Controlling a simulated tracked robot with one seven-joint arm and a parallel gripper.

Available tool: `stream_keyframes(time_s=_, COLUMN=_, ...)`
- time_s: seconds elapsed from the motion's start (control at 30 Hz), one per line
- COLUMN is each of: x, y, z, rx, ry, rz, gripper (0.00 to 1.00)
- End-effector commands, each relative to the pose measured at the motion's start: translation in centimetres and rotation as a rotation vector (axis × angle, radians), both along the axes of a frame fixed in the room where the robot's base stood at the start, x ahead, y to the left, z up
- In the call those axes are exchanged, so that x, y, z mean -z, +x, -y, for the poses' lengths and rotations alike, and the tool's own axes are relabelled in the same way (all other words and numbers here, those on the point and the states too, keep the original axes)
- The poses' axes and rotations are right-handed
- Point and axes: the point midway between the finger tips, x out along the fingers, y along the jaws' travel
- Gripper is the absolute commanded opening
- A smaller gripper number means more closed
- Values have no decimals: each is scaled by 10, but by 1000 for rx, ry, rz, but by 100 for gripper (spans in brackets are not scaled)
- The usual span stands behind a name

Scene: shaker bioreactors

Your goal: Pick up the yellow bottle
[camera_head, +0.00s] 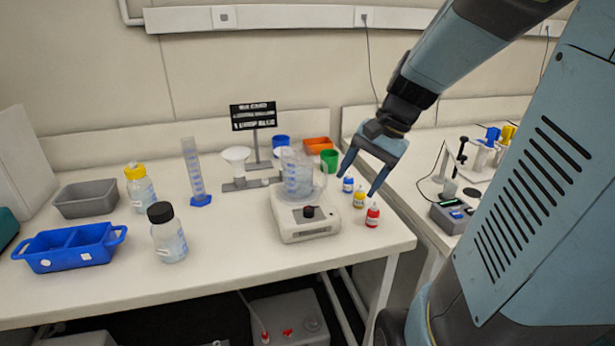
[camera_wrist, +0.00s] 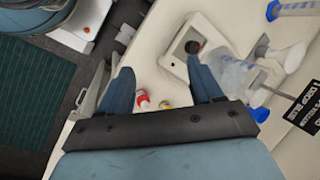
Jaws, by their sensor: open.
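The small yellow bottle (camera_head: 359,198) stands upright near the right end of the white bench, in the middle of a short row. A small blue bottle (camera_head: 348,185) stands behind it and a small red bottle (camera_head: 372,215) in front. In the wrist view the yellow bottle (camera_wrist: 165,104) is mostly hidden by the gripper body, with the red bottle (camera_wrist: 142,101) just left of it. My gripper (camera_head: 358,183) is open and empty, its fingers pointing down around the row in the head view. I cannot tell its exact height above the bottles. Both fingers (camera_wrist: 160,72) show spread in the wrist view.
A hotplate stirrer (camera_head: 303,230) with a clear beaker (camera_head: 300,178) stands left of the row. Green (camera_head: 329,160) and orange (camera_head: 318,145) containers are behind. A larger yellow-capped bottle (camera_head: 141,190) and blue tray (camera_head: 68,250) stand far left. The bench's right edge is close.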

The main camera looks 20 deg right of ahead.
Motion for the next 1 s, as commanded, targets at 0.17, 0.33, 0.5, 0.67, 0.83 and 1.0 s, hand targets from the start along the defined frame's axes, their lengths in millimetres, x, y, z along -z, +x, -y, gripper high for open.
stream_keyframes(time_s=0.17, x=21, y=26, z=23, rx=207, ry=181, rz=-128, gripper=65)
stream_keyframes(time_s=0.33, x=41, y=50, z=49, rx=400, ry=355, rz=-231, gripper=65)
stream_keyframes(time_s=0.5, x=63, y=72, z=83, rx=592, ry=534, rz=-320, gripper=65)
stream_keyframes(time_s=0.67, x=86, y=90, z=120, rx=771, ry=705, rz=-391, gripper=65)
stream_keyframes(time_s=0.83, x=110, y=100, z=157, rx=924, ry=860, rz=-444, gripper=65)
stream_keyframes(time_s=1.0, x=124, y=105, z=181, rx=1013, ry=954, rz=-467, gripper=65)
